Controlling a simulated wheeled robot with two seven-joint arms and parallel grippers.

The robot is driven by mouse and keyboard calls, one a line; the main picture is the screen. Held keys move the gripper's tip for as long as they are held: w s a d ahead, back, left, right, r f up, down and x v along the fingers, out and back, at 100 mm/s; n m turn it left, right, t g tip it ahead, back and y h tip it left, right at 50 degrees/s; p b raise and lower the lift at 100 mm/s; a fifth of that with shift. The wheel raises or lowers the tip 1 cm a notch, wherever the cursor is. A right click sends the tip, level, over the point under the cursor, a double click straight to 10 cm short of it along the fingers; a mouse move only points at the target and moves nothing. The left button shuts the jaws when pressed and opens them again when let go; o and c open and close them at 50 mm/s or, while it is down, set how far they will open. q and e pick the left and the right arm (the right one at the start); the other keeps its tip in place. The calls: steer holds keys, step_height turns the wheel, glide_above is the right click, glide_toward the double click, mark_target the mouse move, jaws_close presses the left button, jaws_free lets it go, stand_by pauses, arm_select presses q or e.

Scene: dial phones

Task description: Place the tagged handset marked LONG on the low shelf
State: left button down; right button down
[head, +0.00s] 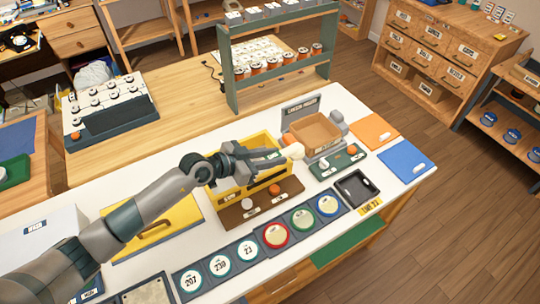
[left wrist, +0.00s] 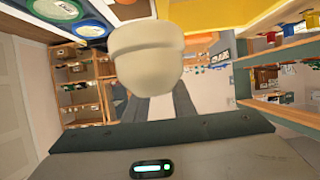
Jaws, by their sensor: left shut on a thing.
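My left gripper (head: 284,153) is shut on a cream rounded piece (head: 295,151), which looks like the end of a handset. In the left wrist view the cream piece (left wrist: 146,62) hangs in front of the camera and hides much of the fingers. No tag or the word LONG can be read on it.
A row of round coloured and numbered dials (head: 275,235) lies along the front of the white table (head: 150,180). A small black tray (head: 357,188) and orange and blue pads (head: 404,160) are at right. A green rack (head: 232,75) stands behind. Floor is clear at right.

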stand_by(0.4)
arm_select(q)
steer(key=shift+a+f, duration=0.1)
steer(key=shift+a, duration=0.1)
steer(key=shift+n+t, duration=0.3)
steer(key=s+a+b, duration=0.1)
steer(key=a, duration=0.1)
steer(key=s+a+f+b, duration=0.1)
steer(key=s+a+b, duration=0.1)
steer(key=a, duration=0.1)
steer(key=s+a+b, duration=0.2)
steer(key=a, duration=0.1)
steer(key=shift+s+a+f, duration=0.1)
steer(key=shift+a+f, duration=0.15)
steer(key=shift+f, duration=0.05)
steer(key=s+a+r+b, duration=0.2)
steer(key=s+a+b, duration=0.3)
steer(key=s+a, duration=0.4)
steer(key=shift+b, duration=0.3)
steer(key=shift+d+f, duration=0.1)
